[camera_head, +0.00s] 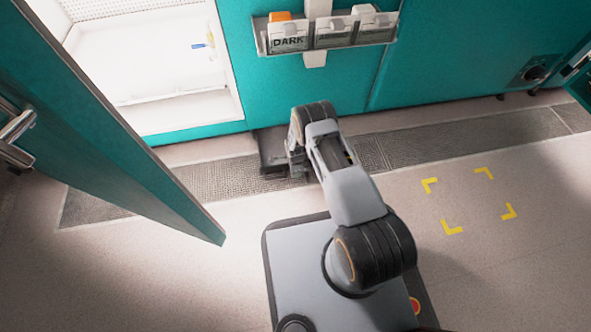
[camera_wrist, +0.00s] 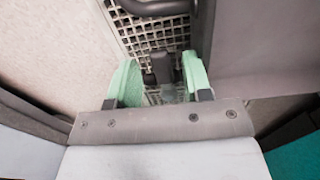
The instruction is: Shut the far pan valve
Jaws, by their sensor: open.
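My gripper (camera_wrist: 160,76) shows in the wrist view with two pale green fingers apart. Floor grating and a small dark part show between and beyond them; I cannot tell what that part is. In the head view my arm reaches down to the floor grating in front of the teal chamber, and its own links hide the fingers. No part is plainly readable as the far pan valve. A small blue and yellow fitting (camera_head: 204,44) sits inside the open white chamber (camera_head: 150,50), well beyond my gripper; I cannot tell whether it is a valve.
An open teal door (camera_head: 110,130) with a metal handle stands at the left. A card rack (camera_head: 325,40), one card reading DARK, hangs on the teal wall. Grating (camera_head: 230,178) runs along the wall's foot. Yellow corner marks (camera_head: 452,230) outline clear floor at the right.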

